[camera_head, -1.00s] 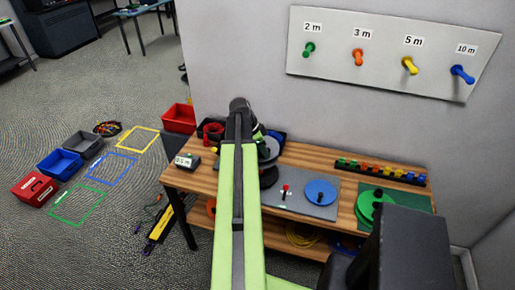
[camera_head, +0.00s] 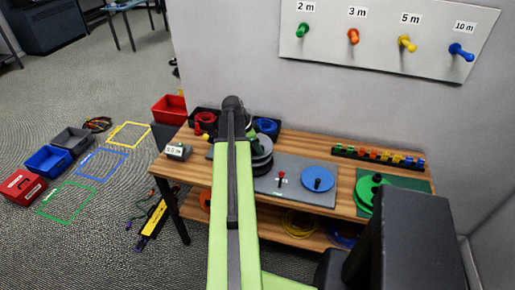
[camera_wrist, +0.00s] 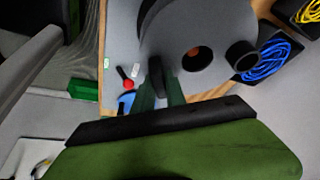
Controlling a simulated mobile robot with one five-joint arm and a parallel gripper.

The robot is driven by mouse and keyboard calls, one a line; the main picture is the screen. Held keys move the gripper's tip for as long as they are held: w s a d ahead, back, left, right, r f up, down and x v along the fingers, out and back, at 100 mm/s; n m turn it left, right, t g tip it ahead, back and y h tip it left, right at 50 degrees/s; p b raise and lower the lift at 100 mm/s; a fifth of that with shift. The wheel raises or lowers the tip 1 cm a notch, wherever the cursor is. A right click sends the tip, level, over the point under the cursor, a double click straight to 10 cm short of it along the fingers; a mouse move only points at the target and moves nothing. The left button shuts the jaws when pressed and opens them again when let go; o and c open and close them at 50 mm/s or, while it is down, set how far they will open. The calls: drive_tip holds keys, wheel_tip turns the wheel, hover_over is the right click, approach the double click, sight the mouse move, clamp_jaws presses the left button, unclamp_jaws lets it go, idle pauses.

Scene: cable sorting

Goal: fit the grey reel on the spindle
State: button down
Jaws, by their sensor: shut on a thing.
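The grey reel (camera_wrist: 205,25) is a large disc filling the upper middle of the wrist view, with a round hole showing orange-red inside. My gripper (camera_wrist: 163,85) is shut on its near edge. A short dark-holed grey cylinder (camera_wrist: 242,56) shows at its right; I cannot tell whether it belongs to the reel. In the head view, grey discs (camera_head: 263,146) show right of my arm, which hides my gripper and part of them. I cannot make out the spindle for sure. A red-topped post (camera_head: 281,178) stands on the grey mat (camera_head: 297,195), seen also in the wrist view (camera_wrist: 127,84).
A blue disc (camera_head: 318,179) lies on the mat, and a green reel (camera_head: 371,192) stands on a green mat to the right. A row of coloured pieces (camera_head: 380,157) lines the wooden bench (camera_head: 343,187). Bins with blue cable (camera_wrist: 262,60) and yellow cable (camera_wrist: 305,12) stand behind.

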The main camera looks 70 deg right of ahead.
drive_tip(key=shift+f+b, duration=1.65)
drive_tip(key=shift+f, duration=0.35)
drive_tip(key=c, duration=1.3)
unclamp_jaws()
drive_tip(key=shift+r, duration=0.1)
drive_tip(key=p+v, duration=1.6)
drive_tip(key=v, duration=0.1)
drive_tip(key=shift+w+a+r, duration=0.1)
drive_tip(key=shift+r, duration=0.05)
